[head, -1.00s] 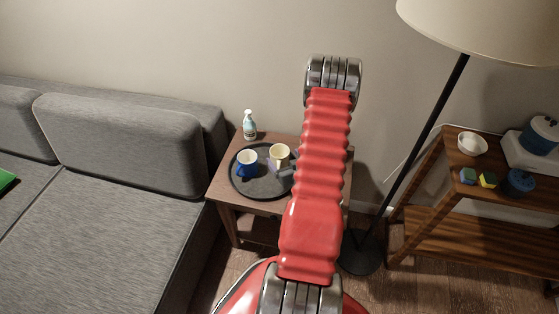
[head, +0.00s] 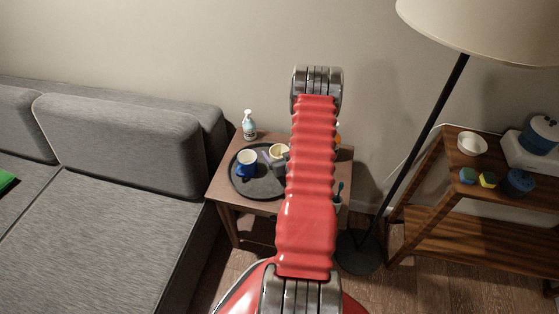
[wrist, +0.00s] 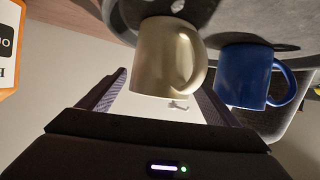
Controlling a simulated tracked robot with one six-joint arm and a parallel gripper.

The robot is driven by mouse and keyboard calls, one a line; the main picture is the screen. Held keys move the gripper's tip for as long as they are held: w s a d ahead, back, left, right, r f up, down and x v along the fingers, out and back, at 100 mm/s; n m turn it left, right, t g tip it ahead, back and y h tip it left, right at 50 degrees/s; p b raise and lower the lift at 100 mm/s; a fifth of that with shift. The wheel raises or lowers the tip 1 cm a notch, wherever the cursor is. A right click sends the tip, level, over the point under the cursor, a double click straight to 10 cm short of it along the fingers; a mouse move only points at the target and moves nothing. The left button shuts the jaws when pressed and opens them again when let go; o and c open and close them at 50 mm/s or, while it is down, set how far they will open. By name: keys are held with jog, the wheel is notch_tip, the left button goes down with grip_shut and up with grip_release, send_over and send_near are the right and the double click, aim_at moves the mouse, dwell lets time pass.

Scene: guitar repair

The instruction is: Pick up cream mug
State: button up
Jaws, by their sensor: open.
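The blue mug (wrist: 243,76) is just right of the cream mug in the wrist view, close to the right finger.
The blue mug also shows on the tray in the head view (head: 246,170). A soap bottle (head: 249,127) stands at the table's back left corner. A floor lamp (head: 425,135) and a wooden shelf (head: 465,220) are at the right, a grey sofa (head: 120,145) at the left.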

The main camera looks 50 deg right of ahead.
jog(key=shift+x, duration=1.5)
jog(key=shift+r, duration=0.1)
jog(key=c, duration=1.5)
